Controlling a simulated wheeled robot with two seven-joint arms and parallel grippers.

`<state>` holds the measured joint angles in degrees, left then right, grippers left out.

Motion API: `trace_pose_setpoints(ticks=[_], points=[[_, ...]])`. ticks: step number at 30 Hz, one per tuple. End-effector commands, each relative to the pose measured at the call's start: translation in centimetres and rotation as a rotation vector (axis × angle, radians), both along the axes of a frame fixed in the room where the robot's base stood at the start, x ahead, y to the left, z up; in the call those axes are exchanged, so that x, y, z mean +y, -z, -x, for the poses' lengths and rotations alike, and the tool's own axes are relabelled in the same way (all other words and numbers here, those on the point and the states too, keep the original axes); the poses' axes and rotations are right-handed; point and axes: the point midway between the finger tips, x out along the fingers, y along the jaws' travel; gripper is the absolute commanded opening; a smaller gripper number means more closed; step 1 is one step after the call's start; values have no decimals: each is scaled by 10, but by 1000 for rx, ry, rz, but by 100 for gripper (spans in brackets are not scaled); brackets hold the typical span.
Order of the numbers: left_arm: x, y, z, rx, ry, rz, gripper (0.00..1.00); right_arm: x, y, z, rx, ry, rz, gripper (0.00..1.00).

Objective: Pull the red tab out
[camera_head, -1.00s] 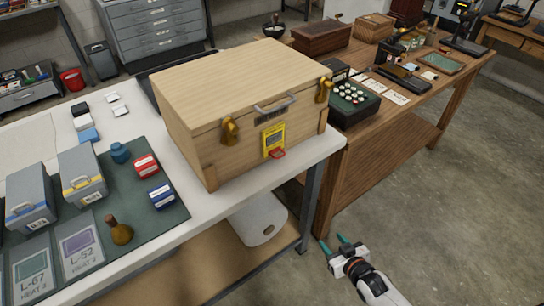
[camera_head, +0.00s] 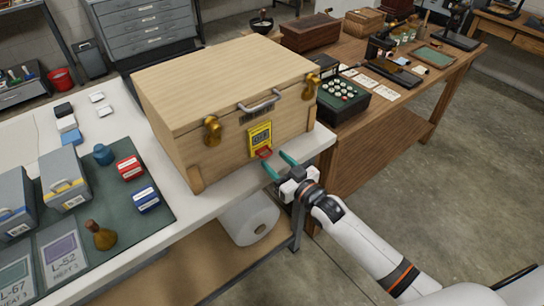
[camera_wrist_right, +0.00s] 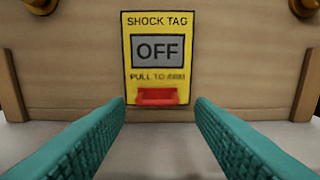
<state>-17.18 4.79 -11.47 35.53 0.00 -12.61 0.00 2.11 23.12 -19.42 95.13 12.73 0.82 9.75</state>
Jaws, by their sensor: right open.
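The red tab (camera_head: 264,153) sticks out at the bottom of a yellow shock tag (camera_head: 259,135) on the front of a wooden crate (camera_head: 223,152). In the right wrist view the red tab (camera_wrist_right: 158,97) sits centred below a grey panel reading OFF. My right gripper (camera_head: 279,167) is open just in front of the tab. Its teal fingers (camera_wrist_right: 160,118) lie to either side of and below the tab in the wrist view, with nothing between them. My left gripper is not in view.
The crate stands on a white table (camera_head: 215,204) with brass latches and a metal handle on its front. A wooden bench (camera_head: 385,130) is at right.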

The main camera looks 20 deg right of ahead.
Motion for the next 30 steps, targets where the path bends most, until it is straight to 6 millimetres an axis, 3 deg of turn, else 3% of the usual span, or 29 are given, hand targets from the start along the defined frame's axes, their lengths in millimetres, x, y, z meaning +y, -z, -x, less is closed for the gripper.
trace_pose_setpoints(ticks=[6, 16, 25, 30], points=[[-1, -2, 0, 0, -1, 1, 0, 8, 0, -20, 0, 0, 0, 49], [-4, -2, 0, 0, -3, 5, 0, 8, 1, -23, 1, 0, 0, 49], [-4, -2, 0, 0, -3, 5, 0, 8, 1, -23, 1, 1, 0, 0], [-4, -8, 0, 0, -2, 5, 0, 5, -1, -17, 2, 2, 2, 0]])
